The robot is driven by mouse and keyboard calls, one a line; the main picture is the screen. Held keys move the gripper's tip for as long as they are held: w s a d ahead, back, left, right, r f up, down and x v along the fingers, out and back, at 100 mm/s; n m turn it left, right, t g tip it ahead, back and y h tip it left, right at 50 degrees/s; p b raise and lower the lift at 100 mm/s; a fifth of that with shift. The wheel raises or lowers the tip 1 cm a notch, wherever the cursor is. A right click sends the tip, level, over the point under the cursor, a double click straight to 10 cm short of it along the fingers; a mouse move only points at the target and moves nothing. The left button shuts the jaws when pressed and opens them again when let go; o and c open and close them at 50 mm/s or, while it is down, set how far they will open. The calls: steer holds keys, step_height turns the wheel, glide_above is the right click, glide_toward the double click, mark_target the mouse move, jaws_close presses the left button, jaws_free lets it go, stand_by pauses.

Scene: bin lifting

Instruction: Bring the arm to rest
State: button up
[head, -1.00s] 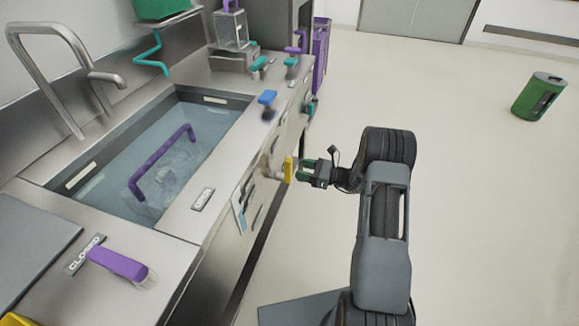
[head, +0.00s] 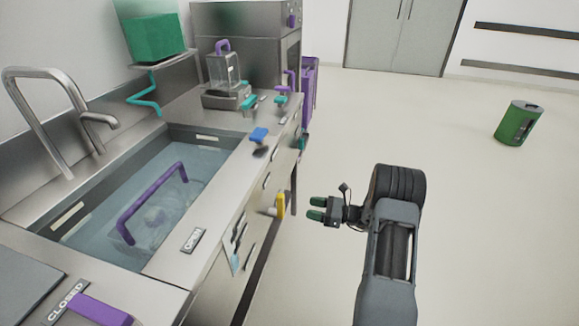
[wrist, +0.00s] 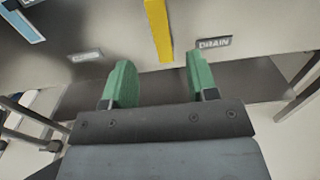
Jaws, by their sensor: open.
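My gripper (head: 317,208) has green fingertips and is open and empty. In the head view it hangs in the air to the right of the counter front, apart from the yellow handle (head: 280,205). In the wrist view my gripper (wrist: 157,85) shows its two fingers spread, with the yellow handle (wrist: 158,28) beyond and between them. A "DRAIN" label (wrist: 214,43) is beside that handle. My arm is bent and extends forward over the floor.
A sink basin (head: 150,200) with a purple-handled basket in water is at left. A blue handle (head: 258,135) and teal handles stand on the counter. A green bin (head: 517,124) stands far right. The floor (head: 480,220) on the right is clear.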

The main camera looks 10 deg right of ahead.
steer(key=s+a+f+n+g+h, duration=0.25)
steer(key=s+f+n+g, duration=0.2)
steer(key=s, duration=0.25)
steer(key=s+a+r+n+g+h+p, duration=0.2)
steer(key=s+r+n+g+h+p, duration=0.2)
steer(key=s+r+n+g, duration=0.3)
steer(key=s+a+r+n+t+h+p, duration=0.1)
steer(key=s+r+n+t+h+p, duration=0.2)
steer(key=r, duration=1)
steer(key=s+a+r+n+t+h+p, duration=0.2)
steer(key=s+r+n+h+p, duration=0.4)
steer(key=r, duration=0.8)
steer(key=n+t, duration=0.1)
steer(key=n, duration=0.2)
steer(key=shift+n, duration=0.35)
